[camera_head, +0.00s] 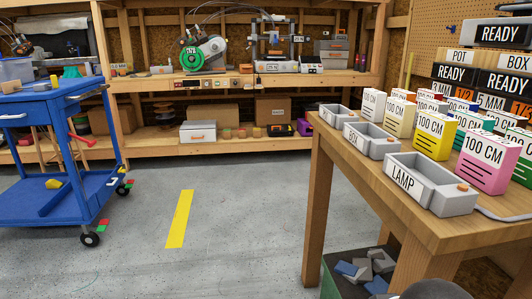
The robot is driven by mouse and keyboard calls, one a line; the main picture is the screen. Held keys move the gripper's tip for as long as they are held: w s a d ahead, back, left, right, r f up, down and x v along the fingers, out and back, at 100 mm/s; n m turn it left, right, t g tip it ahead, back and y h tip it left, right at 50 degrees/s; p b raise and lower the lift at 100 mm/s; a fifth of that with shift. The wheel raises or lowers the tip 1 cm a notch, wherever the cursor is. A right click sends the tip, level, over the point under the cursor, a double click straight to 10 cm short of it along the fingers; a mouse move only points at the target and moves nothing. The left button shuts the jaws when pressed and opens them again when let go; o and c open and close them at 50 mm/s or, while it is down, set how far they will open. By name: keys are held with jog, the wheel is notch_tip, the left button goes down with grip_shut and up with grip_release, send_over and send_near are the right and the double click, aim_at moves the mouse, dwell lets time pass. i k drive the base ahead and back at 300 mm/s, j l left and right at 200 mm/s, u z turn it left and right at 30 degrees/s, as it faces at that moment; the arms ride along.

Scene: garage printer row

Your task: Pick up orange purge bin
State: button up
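I cannot make out an orange bin in the head view. A dark green bin (334,284) with grey and blue blocks in it stands on the floor under the right workbench, partly cut off by the bottom edge. A white box (198,133) with a small orange mark sits on the low back shelf. My gripper is not in view. A grey rounded shape at the bottom edge, right of the green bin, is too cut off to identify.
The wooden workbench (400,217) at right holds a tray marked LAMP (428,185) and several 100 CM boxes. A blue cart (62,182) stands at left. Shelving with printers lines the back. The grey floor (235,225) between, with a yellow stripe (180,218), is clear.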

aim_at(244, 69)
jog(key=i+j, duration=0.3)
jog(key=j, duration=0.15)
jog(key=i+j, duration=0.55)
jog(key=j, duration=0.3)
jog(key=i+j+z, duration=0.1)
jog(key=i+j, duration=0.2)
jog(key=j, duration=0.15)
jog(key=i+j, duration=0.25)
jog(key=i, duration=0.25)
jog(key=i+j, duration=0.25)
jog(key=i, duration=0.25)
jog(key=i+j, duration=0.2)
jog(key=i, duration=0.35)
jog(key=i+j+z, duration=0.1)
jog(key=i+j, duration=0.15)
jog(key=i, duration=0.25)
jog(key=i+j, duration=0.3)
jog(key=i, duration=0.2)
jog(key=z, duration=1.95)
jog(key=u, duration=1.95)
jog(key=i+j, duration=0.2)
jog(key=i, duration=0.15)
jog(key=i+j, duration=0.2)
jog(key=i+z, duration=0.05)
jog(key=i, duration=0.05)
